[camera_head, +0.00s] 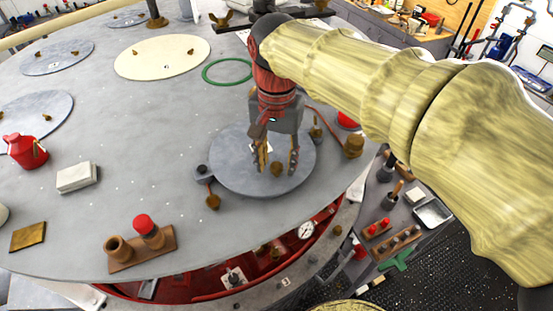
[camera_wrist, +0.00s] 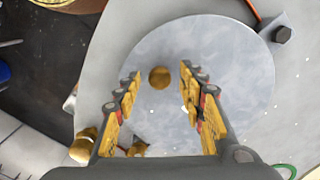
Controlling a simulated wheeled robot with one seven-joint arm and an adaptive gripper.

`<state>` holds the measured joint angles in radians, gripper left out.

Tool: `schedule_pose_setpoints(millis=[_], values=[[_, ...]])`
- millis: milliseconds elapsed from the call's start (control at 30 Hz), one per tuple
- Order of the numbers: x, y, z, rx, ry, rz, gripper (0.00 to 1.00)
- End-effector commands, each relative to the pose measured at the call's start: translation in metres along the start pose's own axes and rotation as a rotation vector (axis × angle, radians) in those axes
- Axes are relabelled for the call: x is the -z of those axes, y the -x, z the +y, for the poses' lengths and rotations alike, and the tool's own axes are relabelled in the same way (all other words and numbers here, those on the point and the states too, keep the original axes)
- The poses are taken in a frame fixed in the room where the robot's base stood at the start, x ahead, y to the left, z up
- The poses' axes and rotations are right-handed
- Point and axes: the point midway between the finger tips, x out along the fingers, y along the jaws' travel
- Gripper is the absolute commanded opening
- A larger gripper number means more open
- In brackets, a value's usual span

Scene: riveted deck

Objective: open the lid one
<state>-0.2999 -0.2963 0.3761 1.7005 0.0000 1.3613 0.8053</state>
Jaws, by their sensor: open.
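A round grey lid (camera_head: 236,170) lies flat on the deck near its front right edge, with a small brass knob (camera_head: 277,169) on it. My gripper (camera_head: 278,162) points down over this lid, with its fingers open and empty. In the wrist view the lid (camera_wrist: 228,62) fills the middle, and the knob (camera_wrist: 159,77) shows between the two fingertips (camera_wrist: 160,75). I cannot tell how far the fingertips are above the lid, and no contact with the knob shows.
A dark clamp with a brass knob (camera_head: 212,200) sits at the lid's left edge. Brass fittings (camera_head: 353,146) and a red button (camera_head: 347,120) stand to its right. A wooden block with a red-topped peg (camera_head: 144,225) is at front left. Other round lids (camera_head: 163,57) and a green ring (camera_head: 228,70) lie farther back.

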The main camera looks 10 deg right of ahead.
Motion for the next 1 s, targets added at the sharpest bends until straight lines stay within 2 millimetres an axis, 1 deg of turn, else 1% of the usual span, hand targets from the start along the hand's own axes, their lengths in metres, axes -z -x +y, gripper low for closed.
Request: schedule_pose_setpoints(millis=[167, 867, 1000], values=[[0.0, 0.0, 0.0, 0.0, 0.0, 0.0, 0.4], [0.0, 0.0002, -0.0002, 0.0, 0.0, 0.0, 0.01], [0.0, 0.0003, -0.0002, 0.001, 0.0, 0.0, 0.0]])
